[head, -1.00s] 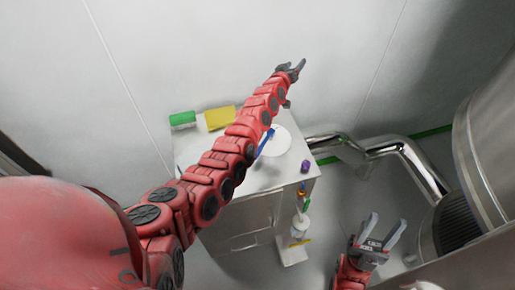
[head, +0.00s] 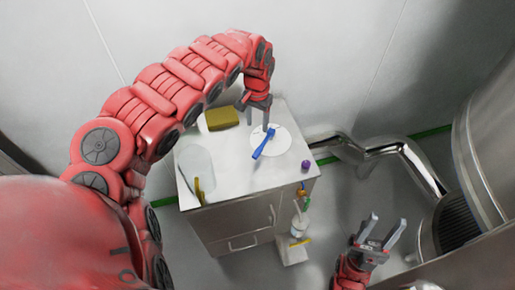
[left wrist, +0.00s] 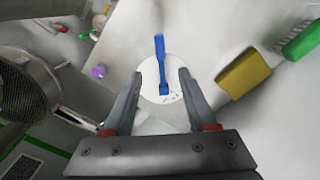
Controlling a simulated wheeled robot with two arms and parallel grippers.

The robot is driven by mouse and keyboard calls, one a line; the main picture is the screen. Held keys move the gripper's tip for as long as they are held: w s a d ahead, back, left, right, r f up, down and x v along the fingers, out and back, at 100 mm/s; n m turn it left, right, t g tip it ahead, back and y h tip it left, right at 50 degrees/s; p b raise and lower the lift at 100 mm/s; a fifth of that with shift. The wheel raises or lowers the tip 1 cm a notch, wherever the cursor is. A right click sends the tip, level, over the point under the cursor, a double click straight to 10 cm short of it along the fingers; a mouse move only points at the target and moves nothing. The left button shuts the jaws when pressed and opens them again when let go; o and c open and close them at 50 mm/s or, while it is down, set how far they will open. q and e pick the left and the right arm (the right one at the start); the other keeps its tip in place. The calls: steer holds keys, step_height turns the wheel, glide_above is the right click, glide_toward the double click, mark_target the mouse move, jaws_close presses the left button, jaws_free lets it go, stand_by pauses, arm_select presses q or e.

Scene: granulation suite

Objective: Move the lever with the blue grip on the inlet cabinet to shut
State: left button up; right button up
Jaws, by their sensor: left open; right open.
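The lever with the blue grip (head: 262,144) stands on a white round plate (head: 284,140) on top of the inlet cabinet (head: 240,172). In the left wrist view the blue lever (left wrist: 160,62) lies along the line between my open fingers, with its far end beyond the fingertips. My left gripper (head: 254,110) is open and empty, pointing down at the back edge of the plate; whether it touches the lever cannot be told. My right gripper (head: 387,220) is open and empty, low at the right, away from the cabinet.
A purple knob (head: 305,164) is at the right edge. Bottles hang at the cabinet's side. Shiny pipes (head: 400,150) run to a large steel vessel (head: 490,130).

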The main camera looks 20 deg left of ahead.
mark_target(257, 151)
arm_select(q)
steer(key=f+p, duration=0.1)
steer(key=f, duration=1.2)
steer(key=shift+d+f+p, duration=0.1)
steer(key=shift+d+p, duration=0.1)
steer(key=shift+p, duration=0.2)
steer(key=shift+a+f, duration=0.2)
steer(key=shift+f, duration=0.6)
jaws_close()
